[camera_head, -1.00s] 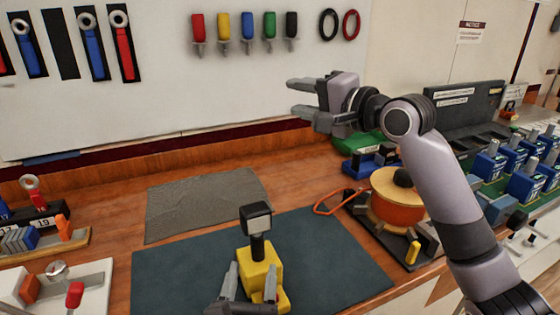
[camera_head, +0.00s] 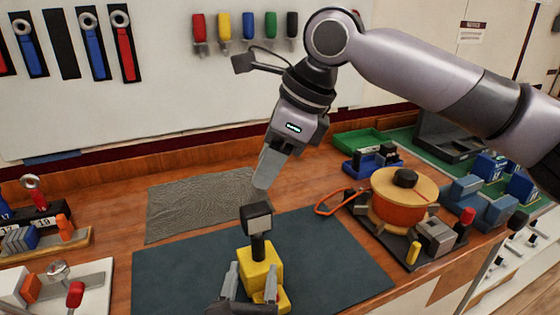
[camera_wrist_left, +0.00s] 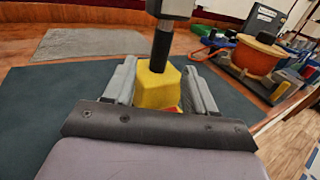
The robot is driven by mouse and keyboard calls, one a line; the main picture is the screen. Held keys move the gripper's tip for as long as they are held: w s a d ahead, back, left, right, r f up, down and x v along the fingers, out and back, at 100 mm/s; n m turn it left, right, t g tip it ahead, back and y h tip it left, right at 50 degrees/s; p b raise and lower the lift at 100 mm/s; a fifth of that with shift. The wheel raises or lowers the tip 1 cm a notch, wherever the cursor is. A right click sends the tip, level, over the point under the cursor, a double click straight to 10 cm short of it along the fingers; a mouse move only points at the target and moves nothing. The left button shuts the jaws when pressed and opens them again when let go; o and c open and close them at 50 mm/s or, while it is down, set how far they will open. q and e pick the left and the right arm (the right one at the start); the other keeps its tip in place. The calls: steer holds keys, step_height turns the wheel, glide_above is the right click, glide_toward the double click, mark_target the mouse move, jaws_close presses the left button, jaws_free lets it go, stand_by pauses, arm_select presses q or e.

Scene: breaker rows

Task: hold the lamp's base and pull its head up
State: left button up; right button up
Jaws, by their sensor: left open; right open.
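The lamp stands upright on the dark mat (camera_head: 330,255), with a yellow base (camera_head: 263,268), a black stem and a dark grey head (camera_head: 256,216). In the left wrist view the yellow base (camera_wrist_left: 157,87) sits between the fingers of my left gripper (camera_wrist_left: 160,85), and the head is cut off by the top edge. My left gripper (camera_head: 250,287) is open around the base in the head view. My right gripper (camera_head: 266,180) points down, above and just behind the lamp head, empty; its fingers overlap in this view.
A grey cloth mat (camera_head: 205,203) lies behind the dark mat. An orange spool (camera_head: 398,206) and an orange-handled tool (camera_head: 338,203) stand to the right. A holder with tools (camera_head: 40,230) is at the left. The dark mat around the lamp is clear.

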mark_target(257, 253)
arm_select(q)
steer(key=shift+w, duration=0.15)
steer(key=shift+w+d, duration=0.2)
steer(key=shift+w, duration=0.9)
steer(key=shift+w+d, duration=0.15)
steer(key=shift+w, duration=1)
steer(key=shift+w+d, duration=0.2)
steer(key=shift+w, duration=0.9)
arm_select(e)
steer(key=shift+s+d+m+h, duration=0.3)
steer(key=shift+d+m+h, duration=0.1)
steer(key=shift+d+m, duration=0.45)
steer(key=shift+a, duration=0.1)
